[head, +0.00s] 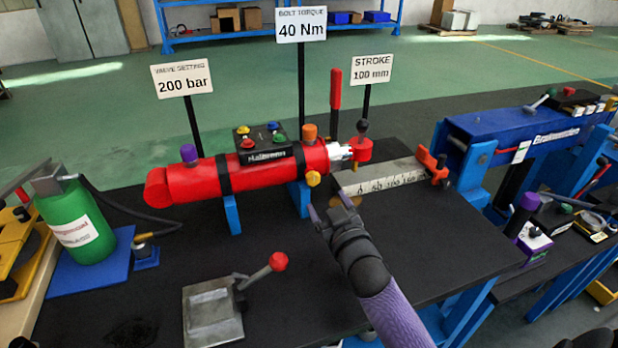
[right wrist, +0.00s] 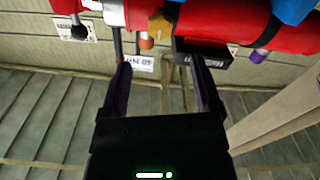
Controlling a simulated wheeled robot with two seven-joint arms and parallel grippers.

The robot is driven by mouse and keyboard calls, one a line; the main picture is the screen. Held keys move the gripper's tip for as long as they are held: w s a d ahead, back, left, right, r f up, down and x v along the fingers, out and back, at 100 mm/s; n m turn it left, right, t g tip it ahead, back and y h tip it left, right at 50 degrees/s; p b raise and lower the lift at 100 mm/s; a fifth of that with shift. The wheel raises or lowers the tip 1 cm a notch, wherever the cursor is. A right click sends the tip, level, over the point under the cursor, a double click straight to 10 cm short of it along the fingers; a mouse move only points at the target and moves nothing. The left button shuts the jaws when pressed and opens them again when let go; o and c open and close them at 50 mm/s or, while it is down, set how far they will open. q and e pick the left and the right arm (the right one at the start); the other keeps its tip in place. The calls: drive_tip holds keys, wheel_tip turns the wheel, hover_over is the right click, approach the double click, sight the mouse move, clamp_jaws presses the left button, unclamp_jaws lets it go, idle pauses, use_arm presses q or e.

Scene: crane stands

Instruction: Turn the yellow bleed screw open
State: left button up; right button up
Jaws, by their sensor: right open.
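The yellow bleed screw (head: 313,178) is a small round knob on the front of the red cylinder (head: 260,170), near its right end. My right gripper (head: 332,210) is open and empty, below and slightly right of the screw, apart from it. My left gripper is not in view.
A black button box (head: 263,148) and an orange cap (head: 310,132) sit on the cylinder. A scale ruler (head: 385,178) lies right of the gripper. A red-knobbed lever (head: 277,262) rises front left. A green bottle (head: 80,225) stands at left. The tabletop (head: 440,240) is clear at right.

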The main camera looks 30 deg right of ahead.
sight(314, 181)
drive_tip(key=b+x, duration=0.3)
drive_tip(key=x, duration=0.4)
drive_tip(key=shift+w+f, duration=0.15)
drive_tip(key=shift+w, duration=0.2)
drive_tip(key=shift+w+d, duration=0.2)
drive_tip(key=shift+w, duration=0.4)
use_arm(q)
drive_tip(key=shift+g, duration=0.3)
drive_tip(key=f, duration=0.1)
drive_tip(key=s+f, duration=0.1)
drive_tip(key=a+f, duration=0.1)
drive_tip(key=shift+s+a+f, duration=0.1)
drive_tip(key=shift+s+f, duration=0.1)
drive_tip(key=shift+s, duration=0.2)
use_arm(e)
drive_tip(key=c, duration=1)
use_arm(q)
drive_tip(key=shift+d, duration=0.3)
use_arm(e)
clamp_jaws()
